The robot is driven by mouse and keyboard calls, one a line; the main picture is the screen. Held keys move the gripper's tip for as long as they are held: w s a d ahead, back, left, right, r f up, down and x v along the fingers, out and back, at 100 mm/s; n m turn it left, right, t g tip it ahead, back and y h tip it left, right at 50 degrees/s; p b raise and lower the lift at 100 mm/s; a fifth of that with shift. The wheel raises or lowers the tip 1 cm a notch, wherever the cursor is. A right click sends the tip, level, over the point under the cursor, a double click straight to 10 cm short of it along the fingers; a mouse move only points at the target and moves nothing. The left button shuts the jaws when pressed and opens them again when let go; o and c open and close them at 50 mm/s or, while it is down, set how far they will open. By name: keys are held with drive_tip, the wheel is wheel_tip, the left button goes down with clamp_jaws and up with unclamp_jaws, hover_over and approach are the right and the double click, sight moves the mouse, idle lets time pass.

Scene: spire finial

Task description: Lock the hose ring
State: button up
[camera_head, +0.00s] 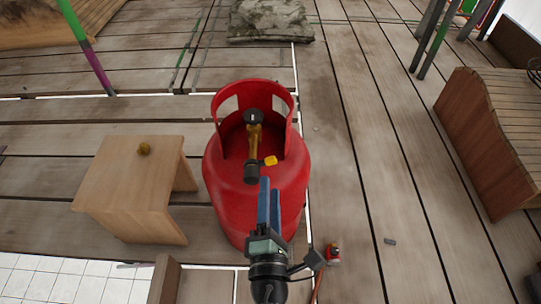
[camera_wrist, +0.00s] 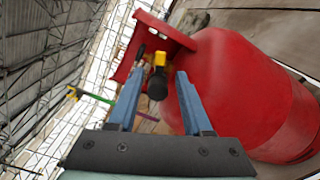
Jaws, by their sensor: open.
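A red gas cylinder (camera_head: 225,190) stands upright in the middle of the deck. On its top, inside the red collar, is a brass valve (camera_head: 254,137) with a black knob (camera_head: 252,116), a yellow lever or tag (camera_head: 270,160) and a black cylindrical end piece (camera_head: 251,173). I cannot tell for certain which part is the hose ring. My gripper (camera_head: 269,183) is open, with its blue fingers pointing toward the black end piece. In the wrist view, that end piece (camera_wrist: 157,89) shows between the two fingertips, with the yellow part (camera_wrist: 159,60) beyond it. Contact is not visible.
A small red and black object (camera_head: 332,252) lies on the deck at right. A wooden bench (camera_head: 485,140) stands far right. The deck between is mostly clear.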

sight(270, 164)
drive_tip(key=w, duration=0.8)
drive_tip(key=shift+w+p, duration=0.3)
drive_tip(key=shift+p, duration=0.1)
clamp_jaws()
